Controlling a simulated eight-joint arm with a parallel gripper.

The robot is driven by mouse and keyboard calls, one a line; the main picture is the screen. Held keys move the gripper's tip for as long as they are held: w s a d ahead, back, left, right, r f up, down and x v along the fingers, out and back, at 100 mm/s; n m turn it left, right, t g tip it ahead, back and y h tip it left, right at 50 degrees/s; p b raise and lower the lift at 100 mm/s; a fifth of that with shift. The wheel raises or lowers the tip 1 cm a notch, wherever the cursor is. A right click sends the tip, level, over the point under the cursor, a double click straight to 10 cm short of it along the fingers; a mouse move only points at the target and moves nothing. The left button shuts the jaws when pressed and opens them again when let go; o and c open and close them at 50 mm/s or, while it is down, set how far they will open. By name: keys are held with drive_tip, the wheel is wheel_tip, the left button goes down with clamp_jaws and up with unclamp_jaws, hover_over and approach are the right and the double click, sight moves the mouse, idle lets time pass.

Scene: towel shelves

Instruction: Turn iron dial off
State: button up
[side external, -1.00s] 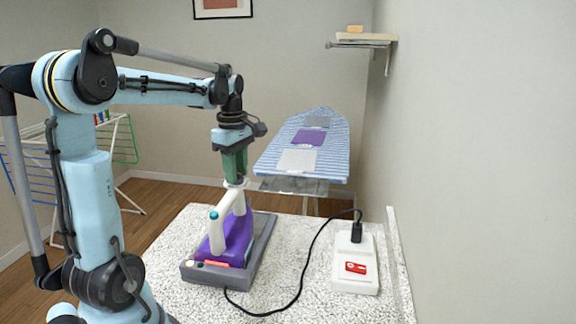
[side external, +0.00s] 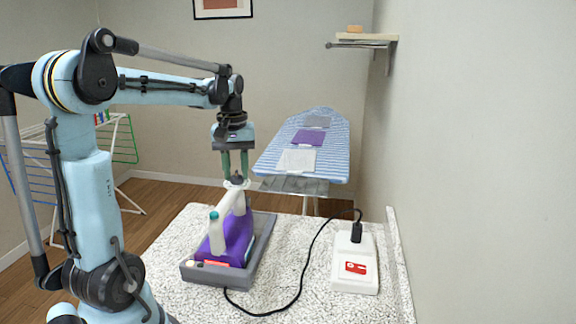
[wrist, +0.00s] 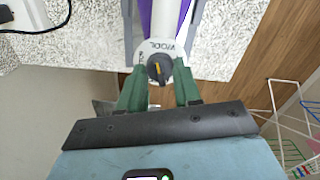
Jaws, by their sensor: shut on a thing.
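The iron (side external: 236,240) is purple and white and rests in a grey tray (side external: 264,239) on the speckled counter. Its dial (wrist: 159,68) is a dark knob with a yellow pointer on a white ring at the handle's end. Lettering that looks like "WOOL" shows on the ring, close to the pointer's upper end. My gripper (wrist: 159,86) has its green fingers on either side of the dial, shut on it. In the side view my gripper (side external: 236,179) points straight down onto the dial from above.
A black cord runs from the tray to a white power strip (side external: 356,268) with a red switch at the right. An ironing board (side external: 333,150) with folded cloths stands behind. A drying rack (side external: 125,140) stands at the left.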

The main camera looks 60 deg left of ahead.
drive_tip(key=m, duration=0.5)
drive_tip(key=shift+m, duration=0.3)
drive_tip(key=m, duration=0.4)
drive_tip(key=shift+m, duration=0.3)
drive_tip(key=m, duration=1.4)
drive_tip(key=shift+m, duration=0.3)
drive_tip(key=m, duration=0.9)
drive_tip(key=shift+m, duration=2.7)
